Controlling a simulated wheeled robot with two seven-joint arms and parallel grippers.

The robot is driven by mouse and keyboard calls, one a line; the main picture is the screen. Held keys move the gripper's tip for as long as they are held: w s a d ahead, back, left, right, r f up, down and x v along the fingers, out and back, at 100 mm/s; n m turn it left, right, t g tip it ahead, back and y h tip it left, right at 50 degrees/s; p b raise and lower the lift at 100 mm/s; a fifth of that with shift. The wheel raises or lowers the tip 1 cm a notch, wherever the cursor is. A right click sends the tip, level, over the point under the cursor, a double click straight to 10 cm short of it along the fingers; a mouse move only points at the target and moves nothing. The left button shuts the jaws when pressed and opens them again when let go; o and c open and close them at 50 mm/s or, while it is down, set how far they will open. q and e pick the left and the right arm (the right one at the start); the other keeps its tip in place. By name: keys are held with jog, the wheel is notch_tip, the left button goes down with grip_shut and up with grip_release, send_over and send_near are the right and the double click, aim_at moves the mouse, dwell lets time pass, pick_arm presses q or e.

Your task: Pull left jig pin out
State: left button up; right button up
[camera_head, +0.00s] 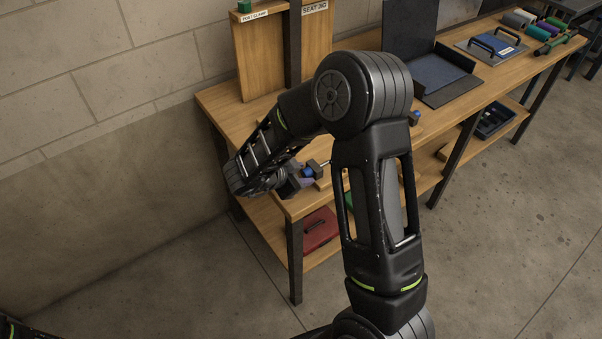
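My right arm comes in from the bottom, bends at a high elbow and reaches down to the near left part of the wooden bench. My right gripper (299,181) is at the bench's front edge, small and partly hidden behind its own wrist. A small blue part (308,172), which may be the left jig pin, shows right at the gripper's tip beside a dark fitting. I cannot tell whether the fingers are closed on it. A similar blue part (414,117) shows farther right, just past my arm. My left gripper is out of view.
A red case (318,232) lies on the lower shelf. The floor in front is clear.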

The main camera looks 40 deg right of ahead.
grip_shut()
dwell(1.1)
